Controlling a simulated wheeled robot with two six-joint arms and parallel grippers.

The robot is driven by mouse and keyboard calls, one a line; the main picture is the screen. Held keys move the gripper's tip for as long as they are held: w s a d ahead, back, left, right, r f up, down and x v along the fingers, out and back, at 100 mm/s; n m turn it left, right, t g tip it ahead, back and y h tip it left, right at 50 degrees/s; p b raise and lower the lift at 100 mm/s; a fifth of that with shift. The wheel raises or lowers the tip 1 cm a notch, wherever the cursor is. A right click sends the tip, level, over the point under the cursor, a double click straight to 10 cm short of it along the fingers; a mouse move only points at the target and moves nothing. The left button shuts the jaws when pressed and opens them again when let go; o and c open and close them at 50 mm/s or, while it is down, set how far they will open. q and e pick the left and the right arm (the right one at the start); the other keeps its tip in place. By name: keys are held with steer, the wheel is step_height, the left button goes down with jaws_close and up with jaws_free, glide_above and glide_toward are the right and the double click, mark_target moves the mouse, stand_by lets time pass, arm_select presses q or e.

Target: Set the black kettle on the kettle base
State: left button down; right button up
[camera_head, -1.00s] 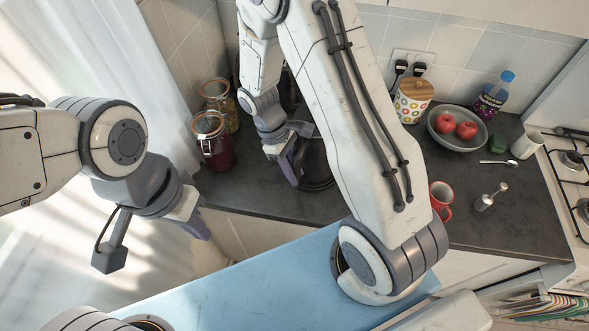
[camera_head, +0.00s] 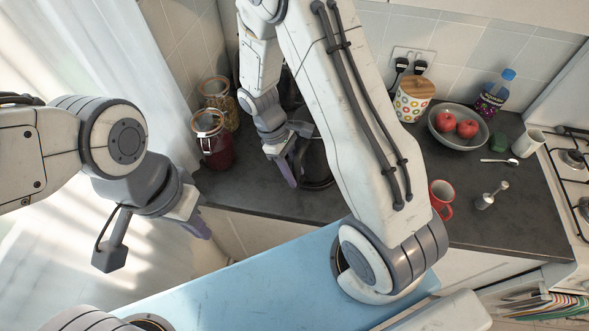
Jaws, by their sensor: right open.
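A dark round object (camera_head: 318,168) stands on the counter just right of my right gripper (camera_head: 287,164) and is partly hidden by my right arm. I cannot tell whether it is the black kettle or its base. Another dark shape (camera_head: 288,92) stands farther back, mostly behind the same arm. My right gripper is open, pointing down beside the nearer dark object; whether it touches it is hidden. My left gripper (camera_head: 197,224) hangs in front of the counter's left end, away from the dark objects, with its jaws seen from the side.
Two glass jars, one red (camera_head: 214,145) and one yellowish (camera_head: 222,100), stand left of my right gripper. A red mug (camera_head: 441,200), a spotted canister (camera_head: 411,101) and a bowl of apples (camera_head: 436,132) stand to the right. Bare counter (camera_head: 250,188) lies in front of the jars.

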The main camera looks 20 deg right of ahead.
steer(key=p+v, duration=0.8)
steer(key=v, duration=0.2)
steer(key=shift+r+p, duration=0.4)
steer(key=shift+w, duration=0.15)
stand_by(0.5)
